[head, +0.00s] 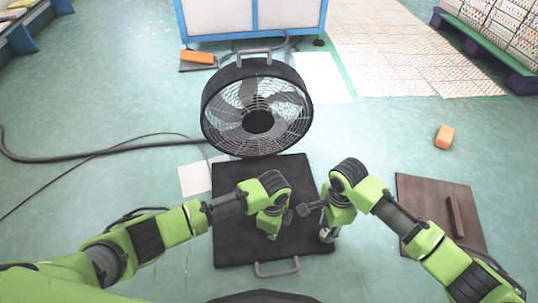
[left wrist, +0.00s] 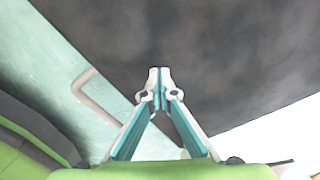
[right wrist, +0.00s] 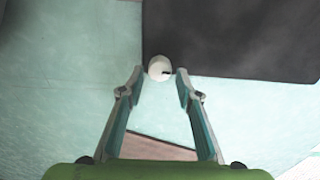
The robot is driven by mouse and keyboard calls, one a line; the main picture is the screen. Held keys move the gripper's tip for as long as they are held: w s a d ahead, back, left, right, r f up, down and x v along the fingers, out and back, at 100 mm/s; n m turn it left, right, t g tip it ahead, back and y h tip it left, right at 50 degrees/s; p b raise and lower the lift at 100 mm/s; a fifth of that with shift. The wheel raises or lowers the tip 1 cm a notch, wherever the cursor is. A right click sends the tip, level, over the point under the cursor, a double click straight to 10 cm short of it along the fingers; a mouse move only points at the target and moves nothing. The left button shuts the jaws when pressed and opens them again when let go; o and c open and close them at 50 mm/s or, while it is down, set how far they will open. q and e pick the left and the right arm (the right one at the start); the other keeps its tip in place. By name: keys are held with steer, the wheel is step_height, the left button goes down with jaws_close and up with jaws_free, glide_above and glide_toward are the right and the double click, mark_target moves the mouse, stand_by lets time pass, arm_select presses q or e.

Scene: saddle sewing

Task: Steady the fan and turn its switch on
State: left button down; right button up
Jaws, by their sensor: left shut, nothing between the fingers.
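The round black fan (head: 257,118) stands upright with a wire grille and a top handle. A dark flat panel (head: 232,215) with a metal handle (head: 277,268) lies in front of it; whether it is the fan's base I cannot tell. My left gripper (head: 271,236) is shut and empty over the panel; its closed tips show in the left wrist view (left wrist: 160,76). My right gripper (head: 327,237) is at the panel's right edge. In the right wrist view its open fingers (right wrist: 160,72) have a round white knob (right wrist: 159,67) at their tips, possibly the switch. Contact is unclear.
A brown board (head: 425,205) with a bar lies at the right. A dark cable (head: 100,153) runs across the left floor. A blue-framed cabinet (head: 250,18) stands behind the fan.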

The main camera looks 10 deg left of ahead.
steer(key=shift+r+p, duration=0.4)
stand_by(0.8)
stand_by(1.2)
